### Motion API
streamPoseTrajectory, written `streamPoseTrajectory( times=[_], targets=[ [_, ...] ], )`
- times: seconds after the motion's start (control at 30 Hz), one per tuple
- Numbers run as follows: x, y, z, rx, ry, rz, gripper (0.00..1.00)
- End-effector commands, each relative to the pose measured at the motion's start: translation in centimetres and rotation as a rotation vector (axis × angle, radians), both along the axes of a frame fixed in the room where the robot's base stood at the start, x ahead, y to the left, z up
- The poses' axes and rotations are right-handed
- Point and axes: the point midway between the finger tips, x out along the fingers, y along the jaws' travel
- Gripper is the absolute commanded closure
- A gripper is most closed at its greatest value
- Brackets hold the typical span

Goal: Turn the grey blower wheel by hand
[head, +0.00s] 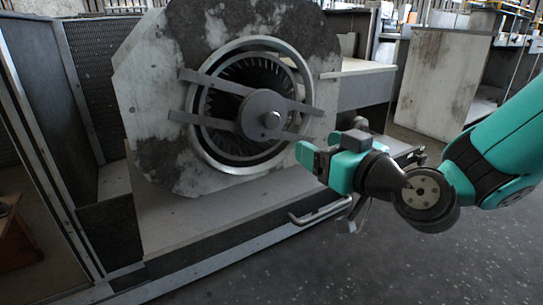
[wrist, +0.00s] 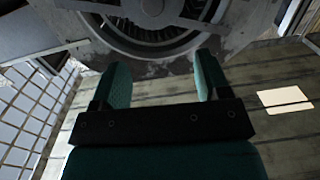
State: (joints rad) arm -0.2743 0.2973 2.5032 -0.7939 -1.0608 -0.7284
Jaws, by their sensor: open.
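The grey blower wheel (head: 245,82) sits inside the round inlet ring of the blower housing (head: 150,95) in the head view. Its dark vanes show around the inside of the ring. A dark hub disc (head: 262,116) with a light round centre stands in front of it, carried by flat bars across the opening. In the wrist view the wheel's vanes (wrist: 150,34) show at the top. My gripper (head: 306,158) is open and empty, to the lower right of the ring. In the wrist view its two teal fingers (wrist: 163,80) point toward the housing, apart from the wheel.
A bent metal handle (head: 320,212) sticks out low at the front of the base frame. Flat bars (head: 215,82) cross the inlet opening. A mesh-panelled frame (head: 85,75) stands at the left. Open grey floor (head: 400,270) lies at the lower right.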

Motion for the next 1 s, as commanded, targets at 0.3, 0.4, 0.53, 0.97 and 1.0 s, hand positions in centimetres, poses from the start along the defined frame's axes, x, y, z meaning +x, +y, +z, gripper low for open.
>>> streamPoseTrajectory(
  times=[0.3,0.4,0.53,0.97,1.0],
  targets=[
    [2.1,0.7,-0.7,0.009,-0.030,-0.035,0.31],
    [3.7,1.9,-0.4,0.009,-0.030,-0.033,0.31],
    [6.2,3.6,-0.4,0.009,-0.030,-0.032,0.31],
    [13.4,8.4,-1.3,0.010,-0.033,-0.034,0.31],
    [13.8,8.7,-1.3,0.011,-0.032,-0.034,0.31]
  ],
)
